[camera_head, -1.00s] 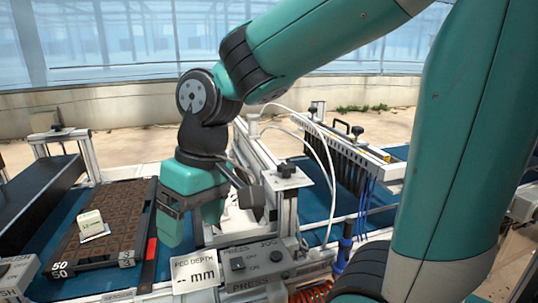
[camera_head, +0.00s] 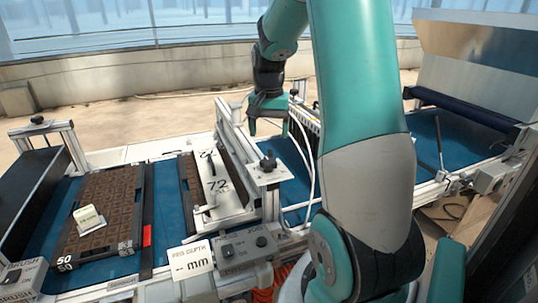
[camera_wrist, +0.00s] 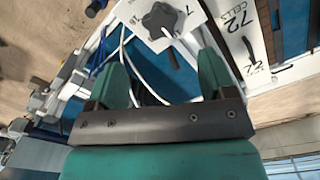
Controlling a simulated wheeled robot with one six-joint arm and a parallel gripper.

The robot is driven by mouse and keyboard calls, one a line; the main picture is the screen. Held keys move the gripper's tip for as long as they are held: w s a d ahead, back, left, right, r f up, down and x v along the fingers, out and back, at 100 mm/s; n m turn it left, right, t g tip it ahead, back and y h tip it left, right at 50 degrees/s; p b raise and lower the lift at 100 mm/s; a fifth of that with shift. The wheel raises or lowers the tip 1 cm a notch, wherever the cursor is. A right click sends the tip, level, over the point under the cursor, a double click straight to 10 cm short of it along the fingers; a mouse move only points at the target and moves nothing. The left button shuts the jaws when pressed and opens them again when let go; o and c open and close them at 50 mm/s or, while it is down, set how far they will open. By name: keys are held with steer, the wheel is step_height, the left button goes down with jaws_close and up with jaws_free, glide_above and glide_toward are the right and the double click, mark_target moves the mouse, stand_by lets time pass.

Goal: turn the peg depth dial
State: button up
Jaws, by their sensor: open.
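The dial, a black lobed knob (camera_wrist: 162,20), sits on a white plate with numbers in the wrist view. In the head view a black knob (camera_head: 268,163) tops the post at the end of the peg frame, likely the same one. My gripper (camera_wrist: 163,75) is open and empty, its two teal fingers spread. The knob lies beyond the fingertips, apart from them. In the head view my gripper (camera_head: 266,127) hangs above and behind the knob; its fingers are partly hidden. The "PEG DEPTH" sign (camera_head: 192,259) shows dashes and "mm".
A white "72 CELLS" plate (camera_head: 215,181) lies beside the post. A switch box (camera_head: 243,250) stands below it. White hoses (camera_wrist: 143,75) run near my fingers.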

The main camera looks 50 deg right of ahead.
mark_target(269, 160)
step_height(269, 160, down, 9)
steer(key=shift+p, duration=0.75)
steer(key=c, duration=0.9)
